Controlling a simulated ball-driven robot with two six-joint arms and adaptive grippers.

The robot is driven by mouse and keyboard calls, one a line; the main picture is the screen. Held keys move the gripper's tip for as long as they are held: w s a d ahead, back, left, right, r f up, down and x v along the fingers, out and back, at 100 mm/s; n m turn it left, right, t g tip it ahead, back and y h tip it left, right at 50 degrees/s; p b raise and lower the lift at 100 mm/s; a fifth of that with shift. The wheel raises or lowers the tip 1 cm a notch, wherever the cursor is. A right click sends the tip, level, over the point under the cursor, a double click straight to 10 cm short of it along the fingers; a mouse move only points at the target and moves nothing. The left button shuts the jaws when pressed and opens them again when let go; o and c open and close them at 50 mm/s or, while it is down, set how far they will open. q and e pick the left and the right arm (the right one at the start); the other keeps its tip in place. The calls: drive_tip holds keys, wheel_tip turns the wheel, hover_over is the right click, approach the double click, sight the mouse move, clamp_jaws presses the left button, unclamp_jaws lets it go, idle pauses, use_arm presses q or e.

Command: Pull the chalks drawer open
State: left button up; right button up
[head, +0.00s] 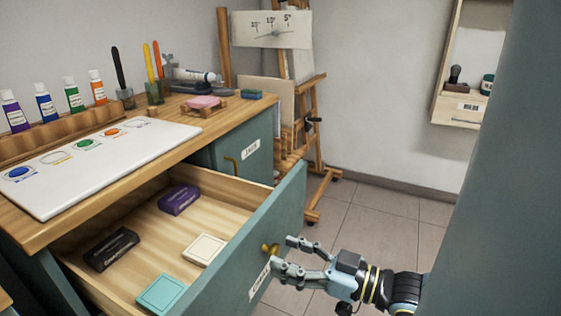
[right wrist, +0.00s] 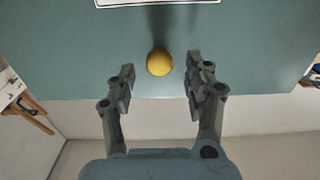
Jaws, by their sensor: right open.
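The drawer (head: 283,208) with the teal front stands pulled well out of the desk, its inside showing. Its label (head: 259,282) is partly hidden by my gripper, so I read only the start, a "C". The round brass knob (head: 270,249) is on that front; it also shows in the right wrist view (right wrist: 159,63). My right gripper (head: 283,254) is open at the knob. In the right wrist view its fingers stand on either side of the knob, with gaps visible on both sides. My left gripper is not in view.
The drawer holds a purple box (head: 179,200), a black box (head: 111,249), a cream box (head: 205,250) and a teal box (head: 161,294). Paint bottles and a white board (head: 150,145) are on the desk. An easel (head: 305,130) stands behind. Tiled floor right of the drawer is clear.

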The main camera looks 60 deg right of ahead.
drive_tip(key=s, duration=0.9)
drive_tip(key=shift+s+d, duration=0.4)
drive_tip(key=w+f+m+h, duration=0.1)
drive_tip(key=w+f+h, duration=0.1)
drive_tip(key=w+f, duration=0.3)
drive_tip(key=a+f+g, duration=0.2)
drive_tip(key=f+g, duration=0.2)
drive_tip(key=f, duration=0.5)
drive_tip(key=a+f+g, duration=0.2)
drive_tip(key=f+g, duration=0.1)
drive_tip(key=f, duration=0.7)
drive_tip(key=s+a+f+g, duration=0.2)
drive_tip(key=s+f+g, duration=0.3)
drive_tip(key=s, duration=0.5)
drive_tip(key=s+a+f+g, duration=0.2)
drive_tip(key=s+f+g, duration=0.3)
drive_tip(key=s, duration=0.6)
wheel_tip(320, 180, down, 2)
drive_tip(key=shift+a+f+n, duration=0.15)
drive_tip(key=shift+a+n, duration=0.1)
drive_tip(key=shift+n, duration=0.05)
